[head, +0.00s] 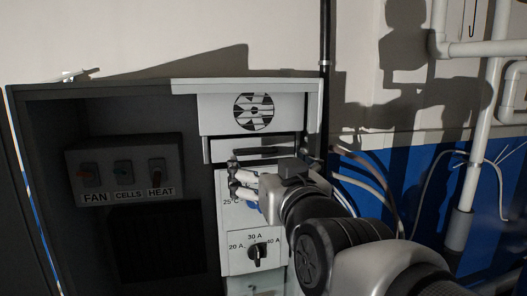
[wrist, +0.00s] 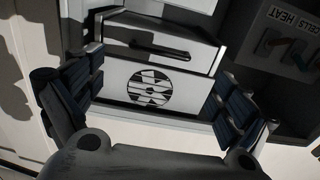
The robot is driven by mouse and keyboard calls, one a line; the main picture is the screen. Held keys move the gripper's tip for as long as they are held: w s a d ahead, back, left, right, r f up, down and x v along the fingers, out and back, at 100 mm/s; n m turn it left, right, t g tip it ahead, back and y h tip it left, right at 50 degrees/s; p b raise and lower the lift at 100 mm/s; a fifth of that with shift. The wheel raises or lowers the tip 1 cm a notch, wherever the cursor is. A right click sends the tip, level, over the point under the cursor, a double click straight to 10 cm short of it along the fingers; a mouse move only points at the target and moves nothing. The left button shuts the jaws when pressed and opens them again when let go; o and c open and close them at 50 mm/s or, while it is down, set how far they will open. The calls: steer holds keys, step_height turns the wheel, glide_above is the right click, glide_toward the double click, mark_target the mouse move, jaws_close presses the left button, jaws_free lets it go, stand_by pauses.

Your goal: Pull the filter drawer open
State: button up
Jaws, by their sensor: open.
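The filter drawer looks like the pale, slim front with a dark bar handle (head: 262,150), just below the round fan grille panel (head: 253,112). In the wrist view, which is turned over, the drawer front (wrist: 125,40) and its dark handle (wrist: 160,50) lie beyond the grille. My gripper (head: 236,176) is in front of the panel, just below the handle in the head view. In the wrist view its fingers (wrist: 155,78) are wide apart, on either side of the grille, with nothing between them. No contact with the handle shows. Whether the drawer sticks out at all is hard to tell.
A dark open cabinet (head: 105,85) at left holds a switch box (head: 125,168) labelled FAN, CELLS, HEAT. A current dial (head: 257,252) sits below my gripper. White pipes (head: 485,120) and hoses stand at right by the blue wall.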

mark_target(258, 153)
steer(key=p+x, duration=0.2)
steer(key=x, duration=0.7)
steer(key=shift+w, duration=0.25)
